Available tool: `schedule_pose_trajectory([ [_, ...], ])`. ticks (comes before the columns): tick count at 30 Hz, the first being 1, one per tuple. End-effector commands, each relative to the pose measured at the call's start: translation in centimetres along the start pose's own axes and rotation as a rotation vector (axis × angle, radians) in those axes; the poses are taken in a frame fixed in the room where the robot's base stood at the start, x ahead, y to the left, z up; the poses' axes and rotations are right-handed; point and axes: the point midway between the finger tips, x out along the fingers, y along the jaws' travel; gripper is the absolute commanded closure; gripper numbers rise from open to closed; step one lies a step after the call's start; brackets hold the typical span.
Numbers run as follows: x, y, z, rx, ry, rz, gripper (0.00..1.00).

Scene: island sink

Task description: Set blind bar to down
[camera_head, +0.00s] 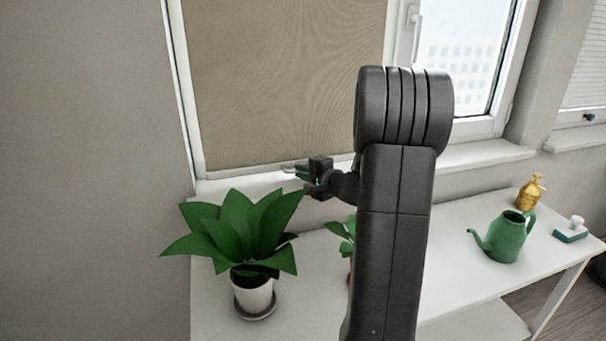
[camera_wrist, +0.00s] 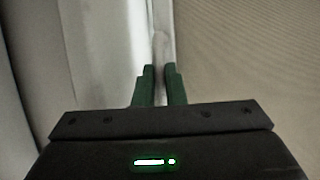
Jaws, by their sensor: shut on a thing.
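A beige blind (camera_head: 270,80) covers the left window and hangs down almost to the sill. Its pale bottom bar (camera_head: 240,173) runs along the lower edge, just above the sill. My gripper (camera_head: 292,169) reaches this edge right of the bar's middle. In the wrist view, the green fingers of my gripper (camera_wrist: 160,72) are shut on the pale bar (camera_wrist: 160,46), which shows between the fingertips. The blind's fabric (camera_wrist: 250,50) lies to the right there. My arm hides the right end of the bar in the head view.
A large potted plant (camera_head: 253,293) stands on the white table (camera_head: 460,275) below my gripper, with a smaller plant (camera_head: 346,240) partly behind my arm. A green watering can (camera_head: 507,238), a yellow spray bottle (camera_head: 530,193) and a small brush (camera_head: 571,232) are at the right.

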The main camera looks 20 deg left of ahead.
Motion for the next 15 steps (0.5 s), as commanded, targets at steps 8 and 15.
schedule_pose_trajectory([
  [8,-0.04,0.66,0.03,0.005,0.0,0.011,0.67],
  [15,-0.13,0.51,0.01,0.004,0.001,0.009,0.67],
])
